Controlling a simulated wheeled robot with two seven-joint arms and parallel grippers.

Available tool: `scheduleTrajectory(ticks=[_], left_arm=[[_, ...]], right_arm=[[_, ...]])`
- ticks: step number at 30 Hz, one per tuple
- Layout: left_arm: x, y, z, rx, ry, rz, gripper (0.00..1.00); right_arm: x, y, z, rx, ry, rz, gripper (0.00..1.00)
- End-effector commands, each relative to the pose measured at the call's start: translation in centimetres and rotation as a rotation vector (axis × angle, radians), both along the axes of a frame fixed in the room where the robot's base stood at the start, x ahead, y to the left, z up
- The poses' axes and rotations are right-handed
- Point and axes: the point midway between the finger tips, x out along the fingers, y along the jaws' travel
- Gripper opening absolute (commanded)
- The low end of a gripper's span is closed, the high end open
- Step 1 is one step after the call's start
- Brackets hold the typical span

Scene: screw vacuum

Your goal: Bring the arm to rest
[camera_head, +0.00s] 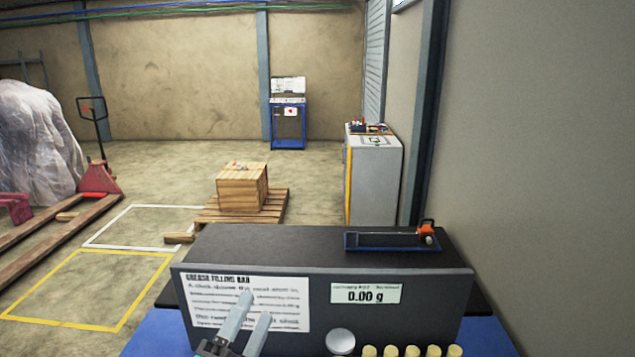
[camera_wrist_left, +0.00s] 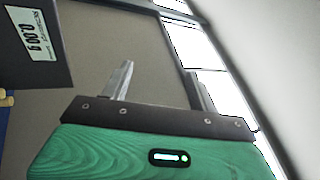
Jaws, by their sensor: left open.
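My left gripper (camera_head: 251,318) is at the bottom of the head view, in front of the dark box with the white text panel. Its two grey fingers stand apart with nothing between them. In the left wrist view the gripper (camera_wrist_left: 160,85) shows its two fingers spread wide on a dark bar, with a green wood-grain body below. The space between them is empty. My right gripper is not in view.
The dark grease filling box (camera_head: 420,300) has a 0.00 g display (camera_head: 366,293) and stands on a blue table (camera_head: 150,335). A blue tray (camera_head: 385,247) with an orange-ended tool lies on top. A silver knob (camera_head: 340,341) and several yellowish pegs (camera_head: 412,351) are in front.

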Motion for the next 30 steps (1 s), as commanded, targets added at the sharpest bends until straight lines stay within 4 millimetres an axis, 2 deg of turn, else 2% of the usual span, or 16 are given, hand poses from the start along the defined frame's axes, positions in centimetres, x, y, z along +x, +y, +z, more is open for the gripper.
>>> scheduleTrajectory(ticks=[1, 5, 8, 9, 12, 15, 18, 26, 30], left_arm=[[0.4, 1.7, -2.5, -0.09, 0.139, 0.041, 0.61], [0.3, 5.8, -9.4, -0.323, 0.49, 0.156, 0.61], [-1.5, 8.4, -15.1, -0.496, 0.752, 0.26, 0.61], [-2.7, 9.3, -17.4, -0.562, 0.852, 0.306, 0.61], [-6.1, 10.9, -22.3, -0.71, 1.081, 0.418, 0.61], [-9.6, 11.8, -25.8, -0.823, 1.26, 0.519, 0.61], [-12.9, 12.4, -28.3, -0.907, 1.403, 0.611, 0.61], [-21.2, 12.9, -32.1, -1.065, 1.7, 0.834, 0.61], [-19.9, 12.8, -36.5, -1.058, 1.707, 0.841, 0.61]], right_arm=[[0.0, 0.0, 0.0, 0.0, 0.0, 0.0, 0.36], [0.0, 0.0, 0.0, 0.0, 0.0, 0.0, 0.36], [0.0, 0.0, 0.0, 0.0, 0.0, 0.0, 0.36], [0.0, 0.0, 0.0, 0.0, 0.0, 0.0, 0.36], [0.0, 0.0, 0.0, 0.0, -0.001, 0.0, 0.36], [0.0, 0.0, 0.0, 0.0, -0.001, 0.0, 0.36], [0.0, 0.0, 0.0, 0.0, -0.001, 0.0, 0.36], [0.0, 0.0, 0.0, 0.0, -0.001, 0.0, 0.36], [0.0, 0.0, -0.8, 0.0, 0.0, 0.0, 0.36]])
